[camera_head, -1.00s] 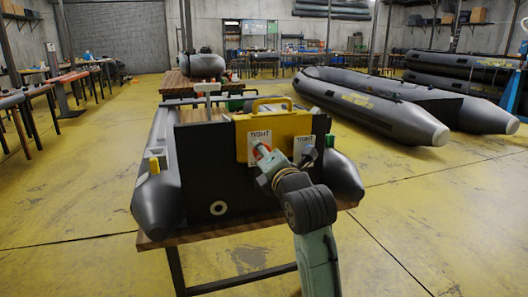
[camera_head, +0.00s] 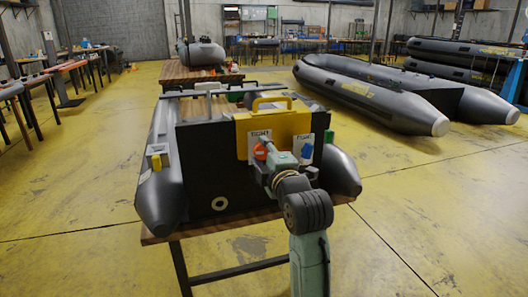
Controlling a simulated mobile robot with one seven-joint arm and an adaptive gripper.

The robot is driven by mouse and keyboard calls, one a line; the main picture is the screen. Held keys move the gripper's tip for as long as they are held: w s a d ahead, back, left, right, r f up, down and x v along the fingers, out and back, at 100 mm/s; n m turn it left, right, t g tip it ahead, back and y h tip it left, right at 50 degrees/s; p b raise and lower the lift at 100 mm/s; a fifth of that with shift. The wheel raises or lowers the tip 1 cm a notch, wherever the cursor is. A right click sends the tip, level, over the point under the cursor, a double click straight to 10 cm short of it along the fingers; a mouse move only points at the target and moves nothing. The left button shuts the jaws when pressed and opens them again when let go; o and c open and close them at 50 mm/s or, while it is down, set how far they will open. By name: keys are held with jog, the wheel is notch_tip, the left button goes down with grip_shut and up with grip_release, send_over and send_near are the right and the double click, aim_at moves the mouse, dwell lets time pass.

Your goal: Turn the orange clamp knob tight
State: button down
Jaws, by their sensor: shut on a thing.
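The orange clamp knob (camera_head: 260,152) sits on the left side of the yellow clamp bracket (camera_head: 297,121), below a white label. My gripper (camera_head: 268,149) reaches it from the lower right and is shut on it. The jaws cover the knob's right part, so its exact angle is hard to tell. The bracket hangs over the black transom board (camera_head: 205,165) of a grey inflatable boat (camera_head: 163,191).
The boat rests on a wooden table (camera_head: 240,227) with dark metal legs. A yellow piece (camera_head: 156,161) is on its left tube and a green one (camera_head: 329,137) on the right. Another grey boat (camera_head: 365,95) lies to the right. The yellow floor around the table is clear.

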jog(key=shift+r+m+p, duration=0.1)
jog(key=shift+m+p, duration=0.8)
jog(key=shift+m, duration=0.2)
jog(key=m+p, duration=0.2)
jog(key=m, duration=0.2)
jog(key=shift+p, duration=0.3)
jog(key=shift+m, duration=0.8)
jog(key=shift+m+p, duration=0.6)
jog(key=shift+p, duration=0.3)
jog(key=m+p, duration=0.3)
jog(key=m, duration=0.1)
jog(key=shift+m, duration=0.4)
jog(key=c, duration=1.1)
grip_release()
